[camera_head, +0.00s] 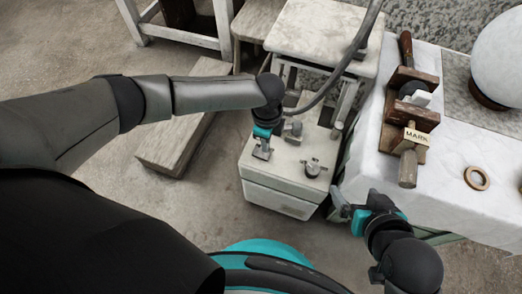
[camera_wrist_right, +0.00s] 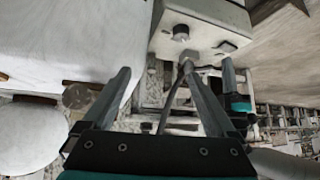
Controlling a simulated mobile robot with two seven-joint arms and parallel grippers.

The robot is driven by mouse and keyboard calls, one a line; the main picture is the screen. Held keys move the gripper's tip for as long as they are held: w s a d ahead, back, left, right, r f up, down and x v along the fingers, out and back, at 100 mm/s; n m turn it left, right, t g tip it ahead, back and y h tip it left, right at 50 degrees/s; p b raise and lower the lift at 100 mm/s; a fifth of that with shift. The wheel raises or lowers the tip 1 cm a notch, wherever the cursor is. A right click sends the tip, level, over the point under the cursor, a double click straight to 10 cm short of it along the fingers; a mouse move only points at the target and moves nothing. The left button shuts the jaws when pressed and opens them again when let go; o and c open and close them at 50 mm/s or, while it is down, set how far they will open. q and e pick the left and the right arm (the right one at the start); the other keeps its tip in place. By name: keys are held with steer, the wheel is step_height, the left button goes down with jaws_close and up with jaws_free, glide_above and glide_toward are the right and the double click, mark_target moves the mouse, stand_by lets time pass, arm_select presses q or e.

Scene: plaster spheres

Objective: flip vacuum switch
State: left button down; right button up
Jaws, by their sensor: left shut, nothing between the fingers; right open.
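The vacuum unit looks to be the pale, box-shaped machine (camera_head: 285,183) on the floor in the middle of the head view. A round dark-and-metal knob (camera_head: 313,168) stands on its top, towards the right; I cannot tell whether this is the switch. My left gripper (camera_head: 261,153) is shut and empty, pointing down at the left part of the top; contact is unclear. My right gripper (camera_head: 346,208) is open and empty, to the right of the machine and beside the table. The right wrist view shows a pale box (camera_wrist_right: 207,18) with a knob (camera_wrist_right: 181,33) beyond the open fingers.
A dark hose (camera_head: 345,62) runs up behind the machine, near a pale stool (camera_head: 318,40). A low wooden block (camera_head: 172,145) lies left.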

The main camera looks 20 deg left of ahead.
mark_target(266, 155)
arm_select(q)
steer(key=shift+r+p, duration=0.75)
steer(key=shift+r, duration=0.15)
steer(key=shift+r+p, duration=0.65)
steer(key=shift+p, duration=0.3)
steer(key=shift+r+p, duration=0.3)
steer(key=shift+p, duration=0.05)
arm_select(e)
steer(key=s+d+f+g+h, duration=0.1)
steer(key=s+d+f+g, duration=0.2)
steer(key=d+f+g, duration=0.1)
steer(key=shift+s+m+h, duration=0.3)
steer(key=shift+s+h, duration=0.05)
steer(key=shift+h, duration=0.05)
